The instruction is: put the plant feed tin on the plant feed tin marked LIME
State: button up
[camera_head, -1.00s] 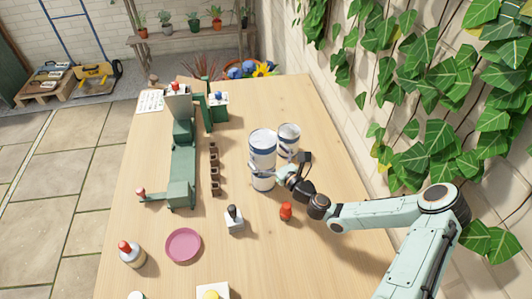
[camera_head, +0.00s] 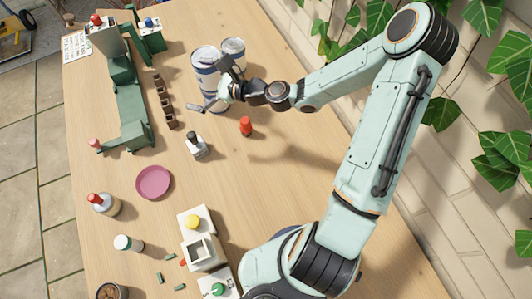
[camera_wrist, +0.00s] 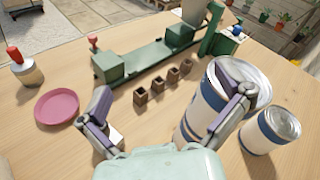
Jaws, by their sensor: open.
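A tall white-and-blue column (camera_head: 207,69), which looks like one plant feed tin on another, stands at the back of the table. In the wrist view its round grey lid and pale side with a blue band (camera_wrist: 204,108) show, partly behind my right finger. A shorter white-and-blue tin (camera_head: 233,48) stands apart, just behind and right of it, and also shows in the wrist view (camera_wrist: 268,133). I cannot read LIME on either. My gripper (camera_head: 217,88) is open and empty on the near side of the column; whether a finger touches it is unclear.
A green bench machine (camera_head: 125,85) and several small brown pots (camera_head: 165,103) lie left of the tins. A black-topped bottle (camera_head: 196,147), a red-capped item (camera_head: 246,126) and a pink saucer (camera_head: 153,182) stand nearer. The table between them is clear.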

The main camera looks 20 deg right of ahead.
jog(key=s+a+f+n+g+h, duration=0.2)
jog(key=s+n+g+h, duration=0.2)
jog(key=s+n+g, duration=0.65)
jog(key=s+d+r+n+h, duration=0.3)
jog(key=s+n, duration=0.3)
jog(key=s, duration=0.3)
jog(key=s+d+r+n+h, duration=0.3)
jog(key=s+r+n, duration=0.2)
jog(key=s+n, duration=0.2)
jog(key=s, duration=0.2)
jog(key=shift+s+d+r, duration=0.2)
jog(key=shift+s+r, duration=0.05)
jog(key=shift+s, duration=0.1)
